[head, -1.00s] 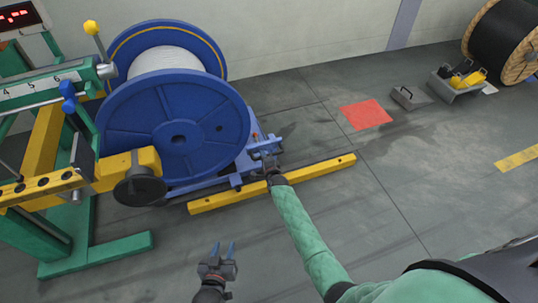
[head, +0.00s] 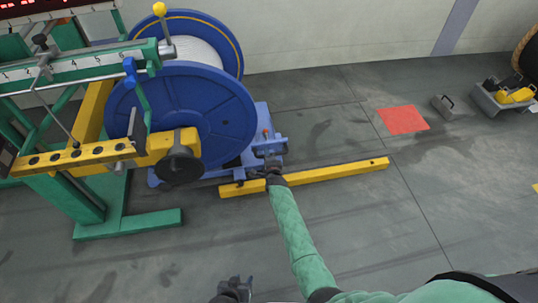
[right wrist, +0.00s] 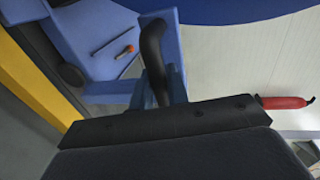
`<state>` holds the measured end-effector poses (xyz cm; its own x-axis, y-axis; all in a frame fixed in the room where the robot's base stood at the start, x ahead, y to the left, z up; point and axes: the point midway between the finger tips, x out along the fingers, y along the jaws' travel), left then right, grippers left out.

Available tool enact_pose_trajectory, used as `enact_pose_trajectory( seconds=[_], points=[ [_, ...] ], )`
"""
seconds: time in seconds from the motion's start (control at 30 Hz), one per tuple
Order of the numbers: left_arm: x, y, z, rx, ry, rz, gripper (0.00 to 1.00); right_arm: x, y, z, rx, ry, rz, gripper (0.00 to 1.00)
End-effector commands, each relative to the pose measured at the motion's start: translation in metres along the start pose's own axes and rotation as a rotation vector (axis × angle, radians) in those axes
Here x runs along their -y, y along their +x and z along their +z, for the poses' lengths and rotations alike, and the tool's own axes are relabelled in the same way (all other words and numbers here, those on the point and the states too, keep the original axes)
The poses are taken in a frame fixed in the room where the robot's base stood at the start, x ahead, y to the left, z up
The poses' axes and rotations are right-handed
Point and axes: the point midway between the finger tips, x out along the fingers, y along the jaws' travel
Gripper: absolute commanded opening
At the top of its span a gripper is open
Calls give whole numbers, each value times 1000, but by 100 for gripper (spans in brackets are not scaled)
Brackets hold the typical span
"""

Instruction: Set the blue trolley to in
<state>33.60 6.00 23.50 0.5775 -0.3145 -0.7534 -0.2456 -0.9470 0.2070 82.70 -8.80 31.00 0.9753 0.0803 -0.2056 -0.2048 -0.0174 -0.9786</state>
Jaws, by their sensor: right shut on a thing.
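The blue trolley (head: 262,122) is on the floor left of centre in the head view and carries a large blue reel (head: 225,120). The reel partly hides it. My right gripper (head: 272,165) is at the trolley's right end. In the right wrist view, my right gripper (right wrist: 160,96) is shut on a black curved handle (right wrist: 152,45) next to the trolley's blue plate (right wrist: 90,35). My left gripper (head: 242,284) is low at the bottom edge of the head view, apart from the trolley. Its fingers are too unclear to judge.
A green stand (head: 150,222) with a yellow arm (head: 90,156) overlaps the reel at the left. A yellow floor bar (head: 330,174) lies in front of the trolley. A red floor patch (head: 404,120) is at the right. The floor at centre right is mostly clear.

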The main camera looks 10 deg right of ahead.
Motion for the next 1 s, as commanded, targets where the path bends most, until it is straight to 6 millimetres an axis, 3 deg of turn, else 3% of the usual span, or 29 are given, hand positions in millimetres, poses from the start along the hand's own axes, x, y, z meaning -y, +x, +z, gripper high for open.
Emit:
enact_pose_trajectory(
  seconds=[0.03, 0.4, 0.43, 0.5, 0.53, 0.83, 1.0],
  points=[
    [0, 0, 0, 0, 0, 0, 36, 0, 1, -10, -11, -3, -3, 0],
    [-1, 0, 1, 2, -1, 1, 36, 0, 0, -8, -10, -3, -3, 0],
    [-1, 0, 1, 2, -1, 1, 36, 0, 0, -7, -9, -3, -2, 20],
    [-1, 0, 1, 2, -1, 1, 36, 0, 0, -6, -8, -3, -2, 34],
    [-1, 0, 1, 1, -1, 1, 36, 0, 0, -6, -8, -3, -2, 36],
    [-1, -1, 0, 0, -1, 1, 36, 0, -1, -4, -5, -2, -1, 36],
    [-1, -2, -2, -1, 0, 0, 36, 0, -14, -3, -5, -1, -1, 36]
  ],
)
